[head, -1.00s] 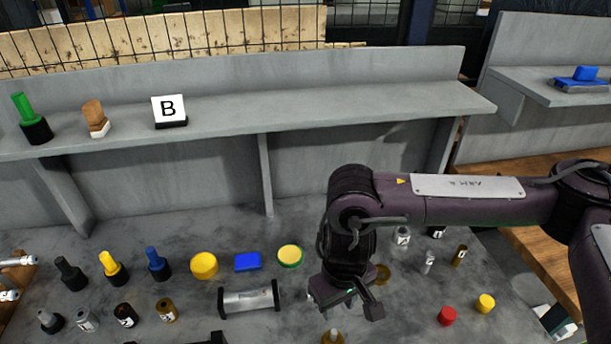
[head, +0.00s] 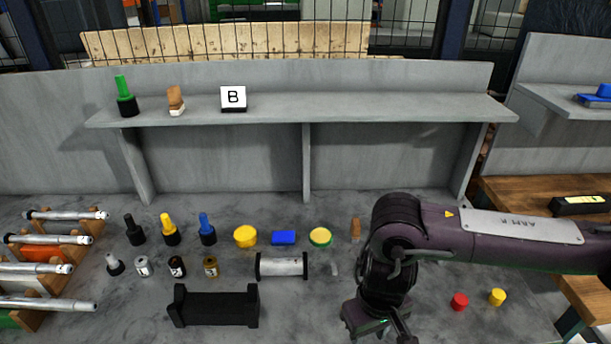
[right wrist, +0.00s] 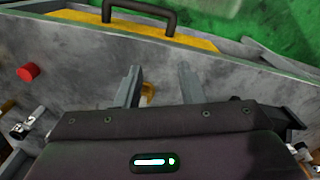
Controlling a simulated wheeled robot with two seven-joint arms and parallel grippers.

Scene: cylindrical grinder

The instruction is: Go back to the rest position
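My right arm comes in from the right in the head view, and its gripper (head: 385,332) points down over the front of the grey bench (head: 480,300). In the right wrist view the two fingers of my right gripper (right wrist: 158,82) stand apart with nothing held between them. A small yellow-brown thing shows below the gap, too blurred to name. My left arm and gripper are not in view.
A black cradle (head: 215,308), a metal cylinder with black ends (head: 282,266) and several small bottles and caps stand left of the arm. Racked metal shafts (head: 50,240) lie far left. Red (head: 460,301) and yellow (head: 497,297) caps sit at right.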

